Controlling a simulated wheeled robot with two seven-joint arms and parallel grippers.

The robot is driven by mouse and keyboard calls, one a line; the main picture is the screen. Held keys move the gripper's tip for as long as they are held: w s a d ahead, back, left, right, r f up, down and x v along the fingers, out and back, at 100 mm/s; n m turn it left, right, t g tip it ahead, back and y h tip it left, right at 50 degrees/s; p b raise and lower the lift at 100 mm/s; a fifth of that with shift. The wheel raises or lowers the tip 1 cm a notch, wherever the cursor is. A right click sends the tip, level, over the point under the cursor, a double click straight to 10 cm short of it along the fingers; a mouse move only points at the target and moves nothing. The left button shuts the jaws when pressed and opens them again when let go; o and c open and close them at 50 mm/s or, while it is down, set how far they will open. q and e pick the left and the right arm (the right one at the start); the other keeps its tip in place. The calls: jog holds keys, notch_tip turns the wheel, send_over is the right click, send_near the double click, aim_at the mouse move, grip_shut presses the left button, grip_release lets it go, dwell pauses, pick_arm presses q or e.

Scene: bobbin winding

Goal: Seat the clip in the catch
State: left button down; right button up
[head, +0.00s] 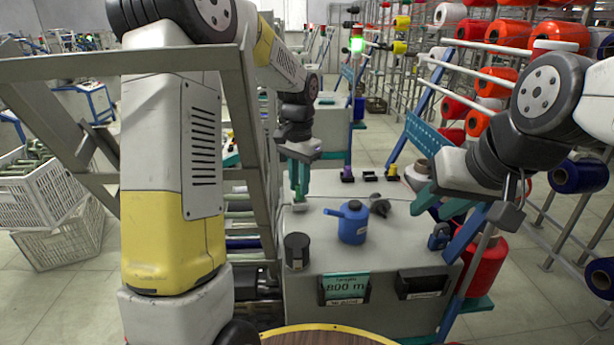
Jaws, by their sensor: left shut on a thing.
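My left gripper (299,190) points down over the back left of the grey machine top, with its teal fingers together. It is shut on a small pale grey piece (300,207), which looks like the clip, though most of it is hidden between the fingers. The piece is close above the machine top; I cannot tell whether it touches anything. I cannot clearly make out the catch. My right gripper (450,208) is at the right edge of the machine, its teal fingers apart and nothing seen between them.
The grey machine top (325,240) carries a blue oil can (354,222), a dark cup (297,250), a dark crumpled item (380,205) and a blue padlock-like item (438,237). Small spools (347,174) stand at the back. Bobbin racks (480,70) stand at right, white crates (45,215) at left.

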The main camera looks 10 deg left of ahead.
pick_arm(q)
jog(key=shift+f, duration=0.85)
jog(key=c, duration=1.2)
grip_release()
jog(key=shift+r, duration=3.95)
